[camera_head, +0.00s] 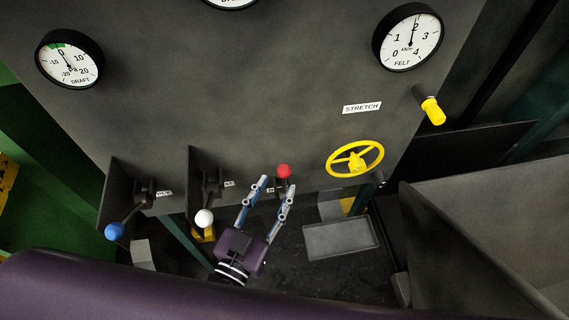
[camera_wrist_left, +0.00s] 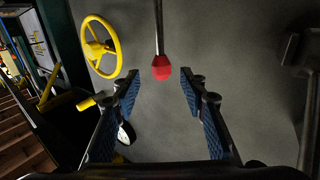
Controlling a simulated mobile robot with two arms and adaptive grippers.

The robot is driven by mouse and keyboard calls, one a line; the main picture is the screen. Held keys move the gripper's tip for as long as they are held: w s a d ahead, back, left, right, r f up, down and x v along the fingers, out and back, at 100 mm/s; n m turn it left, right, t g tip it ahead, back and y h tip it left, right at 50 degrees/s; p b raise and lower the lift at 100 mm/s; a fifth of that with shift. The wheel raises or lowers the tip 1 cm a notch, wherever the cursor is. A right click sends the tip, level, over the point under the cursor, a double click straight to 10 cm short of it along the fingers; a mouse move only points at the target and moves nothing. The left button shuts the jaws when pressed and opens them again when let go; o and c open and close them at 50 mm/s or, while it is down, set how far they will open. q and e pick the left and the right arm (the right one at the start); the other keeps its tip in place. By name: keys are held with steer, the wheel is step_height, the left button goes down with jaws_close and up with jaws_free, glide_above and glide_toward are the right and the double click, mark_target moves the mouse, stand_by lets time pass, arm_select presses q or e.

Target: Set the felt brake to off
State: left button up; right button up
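A lever with a red knob (camera_head: 284,171) stands on the grey panel, with a small label beside it partly hidden by my gripper. I cannot read which lever is the felt brake. My left gripper (camera_head: 277,186) is open, its blue-padded fingers pointing up toward the red knob. In the left wrist view the red knob (camera_wrist_left: 161,67) hangs on a rod just beyond and between the open fingertips (camera_wrist_left: 159,78), with a gap on both sides. Two similar levers have a white knob (camera_head: 204,217) and a blue knob (camera_head: 115,230). My right gripper is not in view.
A yellow handwheel (camera_head: 355,158) is right of the red knob, below a STRETCH label (camera_head: 362,108). A yellow crank handle (camera_head: 433,111) sticks out farther right. The FELT gauge (camera_head: 408,38) reads about 2. Dark side plates (camera_head: 203,172) flank the other levers.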

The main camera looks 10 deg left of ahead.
mark_target(281, 176)
arm_select(q)
steer(key=p+x, duration=0.1)
steer(key=x, duration=0.4)
steer(key=shift+w+a, duration=0.1)
steer(key=shift+a, duration=0.05)
steer(key=shift+w+p, duration=0.3)
steer(key=shift+w, duration=0.1)
steer(key=c, duration=0.4)
jaws_close()
